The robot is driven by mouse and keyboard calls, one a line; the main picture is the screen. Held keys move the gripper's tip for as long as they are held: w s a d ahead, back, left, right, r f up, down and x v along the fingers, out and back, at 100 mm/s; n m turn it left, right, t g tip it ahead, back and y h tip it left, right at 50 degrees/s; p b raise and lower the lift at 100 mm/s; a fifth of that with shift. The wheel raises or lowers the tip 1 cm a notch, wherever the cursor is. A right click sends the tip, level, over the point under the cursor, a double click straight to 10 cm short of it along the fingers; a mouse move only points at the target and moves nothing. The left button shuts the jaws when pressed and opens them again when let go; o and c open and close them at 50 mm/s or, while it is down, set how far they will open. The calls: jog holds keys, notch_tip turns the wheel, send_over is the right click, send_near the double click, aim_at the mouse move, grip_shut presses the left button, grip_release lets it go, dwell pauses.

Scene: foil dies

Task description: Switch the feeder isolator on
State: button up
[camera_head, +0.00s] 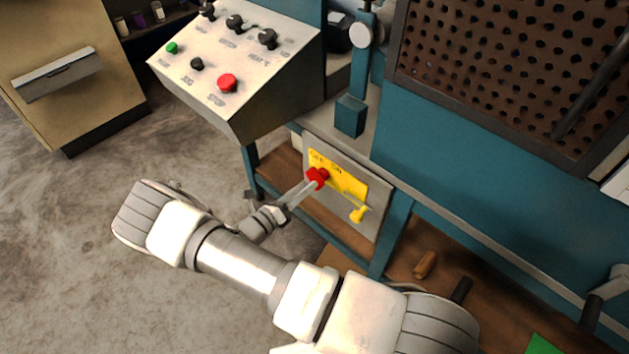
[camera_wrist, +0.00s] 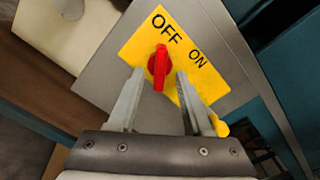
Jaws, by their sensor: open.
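The feeder isolator is a red rotary knob (camera_head: 317,178) on a yellow plate (camera_head: 350,186) marked OFF and ON, fixed to a grey panel under the machine. In the wrist view the red knob (camera_wrist: 159,70) is upright in the picture, its upper end towards the OFF lettering; ON is to its right. My gripper (camera_head: 309,186) reaches the knob from the lower left. In the wrist view my gripper (camera_wrist: 160,76) is open, one finger on each side of the knob's lower part, with visible gaps. The fingers appear not to touch it.
A yellow hanging piece (camera_head: 357,214) sits at the plate's lower right, close to the right finger in the wrist view. A sloped control box (camera_head: 236,70) with a red stop button (camera_head: 228,83) stands above left. A wooden shelf with a small brown cylinder (camera_head: 425,264) lies below.

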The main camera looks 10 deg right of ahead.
aim_at(315, 179)
jog(key=shift+b+x, duration=0.3)
jog(key=shift+x, duration=1.95)
jog(key=shift+c, duration=0.2)
grip_shut()
